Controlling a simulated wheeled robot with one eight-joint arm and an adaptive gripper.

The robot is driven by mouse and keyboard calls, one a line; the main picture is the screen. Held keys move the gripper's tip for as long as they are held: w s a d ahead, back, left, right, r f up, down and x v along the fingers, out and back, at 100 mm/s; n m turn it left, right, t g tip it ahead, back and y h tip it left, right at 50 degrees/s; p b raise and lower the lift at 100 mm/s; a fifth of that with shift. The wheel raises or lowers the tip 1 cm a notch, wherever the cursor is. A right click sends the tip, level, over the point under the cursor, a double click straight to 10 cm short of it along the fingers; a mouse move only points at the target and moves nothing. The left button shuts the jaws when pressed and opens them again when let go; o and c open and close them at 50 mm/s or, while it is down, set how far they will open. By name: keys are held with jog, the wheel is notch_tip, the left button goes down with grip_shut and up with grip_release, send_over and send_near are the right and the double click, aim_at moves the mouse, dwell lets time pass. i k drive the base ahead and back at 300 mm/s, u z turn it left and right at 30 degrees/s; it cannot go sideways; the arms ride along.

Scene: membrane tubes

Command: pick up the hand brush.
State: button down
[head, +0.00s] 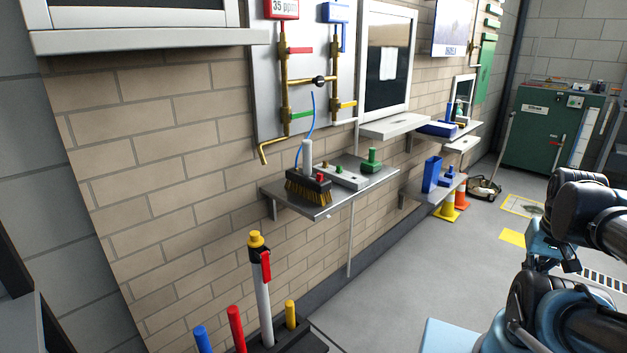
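The hand brush (308,188) lies near the front left end of a grey wall shelf (325,207). It has a dark block and tan-yellow bristles that face me. A pale upright cylinder (307,153) rises just behind it; I cannot tell whether it belongs to the brush. Parts of my arm show at the right edge, well apart from the shelf and the brush. No gripper fingers can be seen.
On the same shelf are a light block with small knobs (345,176) and a green object (371,161). A rack with a grey post (263,305) and coloured cylinders stands low in front. Brass pipes hang above. The floor right of the shelf is open.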

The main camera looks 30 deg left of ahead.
aim_at(304, 178)
jog(key=u, duration=1.7)
jog(key=k, duration=0.5)
jog(key=z, duration=0.4)
jog(key=i, duration=0.55)
jog(key=z, duration=0.05)
